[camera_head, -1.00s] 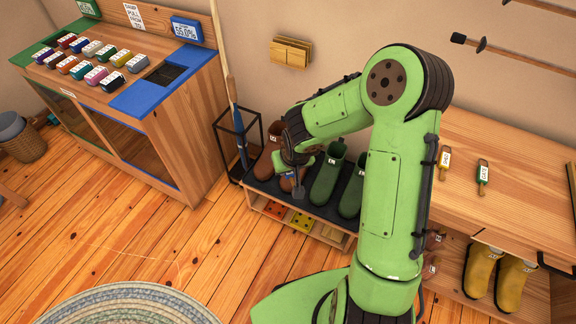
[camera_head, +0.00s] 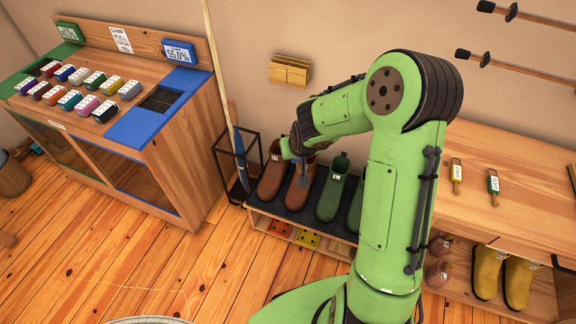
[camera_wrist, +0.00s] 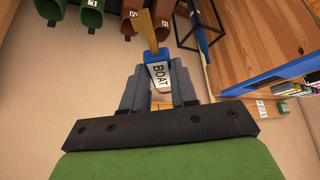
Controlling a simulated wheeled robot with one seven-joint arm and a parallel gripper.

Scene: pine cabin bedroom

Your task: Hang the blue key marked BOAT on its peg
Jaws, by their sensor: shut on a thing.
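The blue key marked BOAT (camera_wrist: 159,70) shows in the wrist view, between the two grey fingers of my gripper (camera_wrist: 160,92). My gripper is shut on its tagged blue end. A brass-coloured part extends from it toward the top of the picture. In the head view my gripper (camera_head: 301,160) is in front of the brown boots, and the key cannot be made out there. No peg can be clearly identified as this key's. A yellow-tagged key (camera_head: 456,172) and a green-tagged key (camera_head: 493,186) lie on the wooden bench (camera_head: 530,200) at the right.
Brown boots (camera_head: 272,178) and green boots (camera_head: 333,190) stand on a low rack below my arm. A wire stand (camera_head: 222,160) is left of them, beside a wooden cabinet (camera_head: 180,165). A small wooden holder (camera_head: 289,72) is on the wall. Dark-ended rods (camera_head: 485,58) project at upper right.

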